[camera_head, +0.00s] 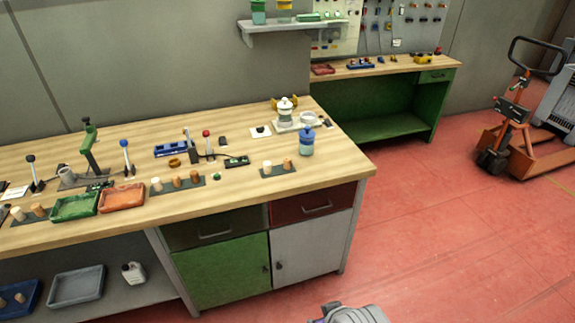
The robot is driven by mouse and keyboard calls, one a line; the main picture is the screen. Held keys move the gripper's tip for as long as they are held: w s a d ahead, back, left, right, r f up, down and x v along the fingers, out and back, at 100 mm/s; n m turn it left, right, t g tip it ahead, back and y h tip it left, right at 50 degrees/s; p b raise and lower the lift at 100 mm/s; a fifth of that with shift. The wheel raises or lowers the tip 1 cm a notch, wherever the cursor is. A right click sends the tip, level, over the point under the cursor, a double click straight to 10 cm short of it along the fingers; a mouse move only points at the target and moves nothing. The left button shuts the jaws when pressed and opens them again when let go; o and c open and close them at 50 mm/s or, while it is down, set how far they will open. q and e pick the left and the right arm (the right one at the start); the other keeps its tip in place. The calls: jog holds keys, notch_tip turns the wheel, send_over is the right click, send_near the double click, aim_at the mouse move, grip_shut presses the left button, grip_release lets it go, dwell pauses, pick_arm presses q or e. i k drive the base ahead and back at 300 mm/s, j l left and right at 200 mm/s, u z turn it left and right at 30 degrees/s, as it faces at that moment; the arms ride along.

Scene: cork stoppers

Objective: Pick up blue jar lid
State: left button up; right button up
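A small blue jar (306,145) stands upright on the wooden workbench (340,152), near its right end. Its blue lid (306,131) appears to sit on top of the jar, though the detail is small. Neither of my grippers shows in this view. A grey rounded part at the bottom edge of the view is cut off, and I cannot tell what it belongs to.
A dark mat with corks (278,171) lies in front. Green (75,207) and orange trays (122,198) lie left. Red floor (430,230) is open at right.

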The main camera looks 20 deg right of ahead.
aim_at(307, 133)
jog(key=i+l+u, duration=0.15)
jog(key=i+l, duration=0.2)
jog(key=i+l+u, duration=0.15)
jog(key=i+l, duration=0.2)
jog(key=i+l+u, duration=0.15)
jog(key=i+l, duration=0.2)
jog(key=l, duration=0.2)
